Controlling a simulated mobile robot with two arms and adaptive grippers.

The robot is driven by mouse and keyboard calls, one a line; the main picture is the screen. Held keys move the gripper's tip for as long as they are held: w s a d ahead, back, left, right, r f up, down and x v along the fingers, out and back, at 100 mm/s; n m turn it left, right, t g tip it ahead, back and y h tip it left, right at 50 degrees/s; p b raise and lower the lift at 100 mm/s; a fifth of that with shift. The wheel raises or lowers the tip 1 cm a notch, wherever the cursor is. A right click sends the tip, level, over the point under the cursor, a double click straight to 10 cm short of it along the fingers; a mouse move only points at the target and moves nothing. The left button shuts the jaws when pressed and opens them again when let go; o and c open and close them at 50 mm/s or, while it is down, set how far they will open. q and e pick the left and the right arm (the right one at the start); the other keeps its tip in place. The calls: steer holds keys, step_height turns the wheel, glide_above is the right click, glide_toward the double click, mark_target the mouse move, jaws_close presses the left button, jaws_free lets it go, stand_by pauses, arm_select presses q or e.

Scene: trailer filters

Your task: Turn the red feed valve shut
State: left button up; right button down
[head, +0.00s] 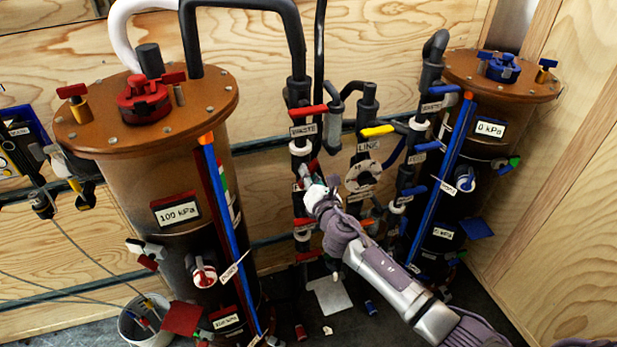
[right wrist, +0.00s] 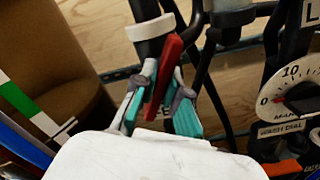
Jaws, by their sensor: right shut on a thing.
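A red valve handle (right wrist: 166,70) stands steep, slightly tilted, between the teal finger pads of my right gripper (right wrist: 158,98) in the right wrist view. The gripper is shut on it. In the head view my right gripper (head: 314,186) reaches the middle of the left pipe column, below the red WASTE handle (head: 309,111). There the held handle is mostly hidden by the fingers, and its label is partly covered and unreadable. I take it for the red feed valve from its place and colour. My left gripper is not in view.
A red-lidded tank (head: 160,190) reading 100 kPa stands left, a blue-lidded tank (head: 478,150) reading 0 kPa right. A yellow LINK handle (head: 377,131) and a wash dial (right wrist: 300,99) sit just right of my gripper. A white bucket (head: 146,325) stands low at left.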

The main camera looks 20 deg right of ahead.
steer(key=m+b, duration=0.1)
steer(key=m, duration=0.4)
steer(key=shift+m, duration=0.3)
steer(key=m+b, duration=0.1)
steer(key=m, duration=0.4)
steer(key=shift+m, duration=0.4)
steer(key=c, duration=1.2)
jaws_free()
